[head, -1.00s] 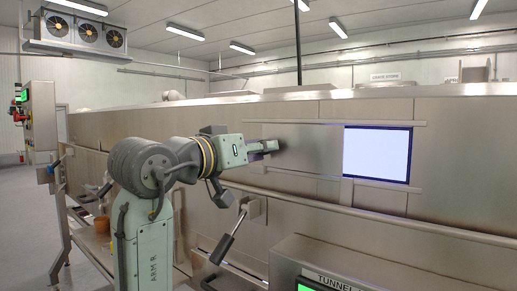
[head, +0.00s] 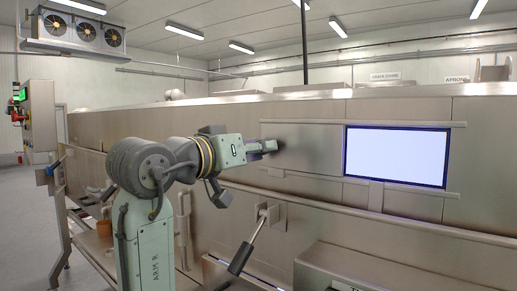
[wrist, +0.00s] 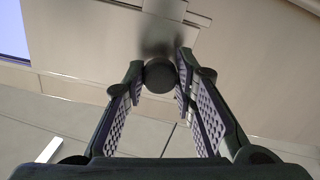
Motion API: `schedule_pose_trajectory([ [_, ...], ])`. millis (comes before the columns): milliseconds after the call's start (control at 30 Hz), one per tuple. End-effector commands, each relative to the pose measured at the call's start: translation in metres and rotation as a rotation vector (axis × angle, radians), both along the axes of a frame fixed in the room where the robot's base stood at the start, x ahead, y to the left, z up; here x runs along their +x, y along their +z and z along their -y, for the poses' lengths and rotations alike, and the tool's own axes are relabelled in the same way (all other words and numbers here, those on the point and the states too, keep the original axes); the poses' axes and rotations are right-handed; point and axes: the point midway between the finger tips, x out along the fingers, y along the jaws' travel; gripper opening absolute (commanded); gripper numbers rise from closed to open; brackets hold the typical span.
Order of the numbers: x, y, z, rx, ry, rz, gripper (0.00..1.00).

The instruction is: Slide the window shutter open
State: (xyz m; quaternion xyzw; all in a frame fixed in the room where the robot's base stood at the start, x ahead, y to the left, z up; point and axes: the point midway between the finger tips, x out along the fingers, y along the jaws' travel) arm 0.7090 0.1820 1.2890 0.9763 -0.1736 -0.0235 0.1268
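The window shutter (head: 312,148) is a flat metal panel between an upper and a lower rail on the long steel housing. Right of it the window (head: 395,157) shows as a bright white opening with a dark blue frame. My gripper (head: 272,146) is at the shutter's left part. In the wrist view the shutter (wrist: 95,40) lies ahead, and a round dark knob (wrist: 160,76) sits between the fingertips of my gripper (wrist: 160,72), with both fingers close against its sides. The window's edge (wrist: 12,30) shows at upper left. The knob is hidden in the head view.
A lever with a black grip (head: 241,257) sticks out below the shutter, close under my arm. A long rail (head: 330,209) runs along the housing. Open floor (head: 25,215) lies at the far left.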

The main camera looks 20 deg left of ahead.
Motion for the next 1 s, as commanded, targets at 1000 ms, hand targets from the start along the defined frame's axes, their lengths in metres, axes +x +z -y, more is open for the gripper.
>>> schedule_pose_trajectory([
  [1000, -0.054, 0.002, -0.023, -0.003, 0.009, 0.005, 0.46],
])
